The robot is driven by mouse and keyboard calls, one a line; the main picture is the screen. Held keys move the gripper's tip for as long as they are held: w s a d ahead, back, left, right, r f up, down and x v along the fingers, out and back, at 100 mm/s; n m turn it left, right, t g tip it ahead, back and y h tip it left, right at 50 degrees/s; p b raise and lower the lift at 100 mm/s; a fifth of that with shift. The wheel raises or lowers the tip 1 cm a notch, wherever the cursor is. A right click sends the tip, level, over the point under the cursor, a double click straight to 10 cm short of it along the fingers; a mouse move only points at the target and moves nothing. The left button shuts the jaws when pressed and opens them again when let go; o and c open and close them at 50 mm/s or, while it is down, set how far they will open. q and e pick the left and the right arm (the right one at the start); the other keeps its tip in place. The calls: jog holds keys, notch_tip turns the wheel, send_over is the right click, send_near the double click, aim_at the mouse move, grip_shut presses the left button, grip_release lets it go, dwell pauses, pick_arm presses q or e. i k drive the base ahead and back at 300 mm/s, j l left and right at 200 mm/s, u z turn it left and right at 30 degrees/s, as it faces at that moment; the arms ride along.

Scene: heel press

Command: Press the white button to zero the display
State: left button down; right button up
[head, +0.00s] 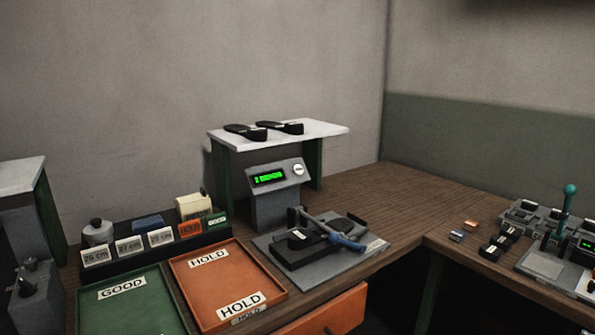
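The display (268,178) is lit green on the sloped face of a grey box (274,208) at the back of the table. Its characters are too small to read with certainty. The white button (298,170) is round and sits to the right of the display on the same face. It is in plain sight with nothing touching it. Neither of my grippers shows in the head view.
In front of the box stands a press fixture with a blue-handled lever (346,241). A white shelf (325,129) with dark shoe parts stands behind the box. Orange (190,290) and green (90,312) trays and a label rack lie left. Another device (545,265) stands right.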

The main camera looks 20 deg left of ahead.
aim_at(298, 169)
jog(key=i+l+u, duration=0.15)
jog(key=l, duration=0.2)
jog(key=i+l+u, duration=0.15)
jog(key=l, duration=0.2)
jog(key=i+l+u, duration=0.15)
jog(key=l, duration=0.25)
jog(key=l+u, duration=0.15)
jog(key=l, duration=0.2)
jog(key=i, duration=0.05)
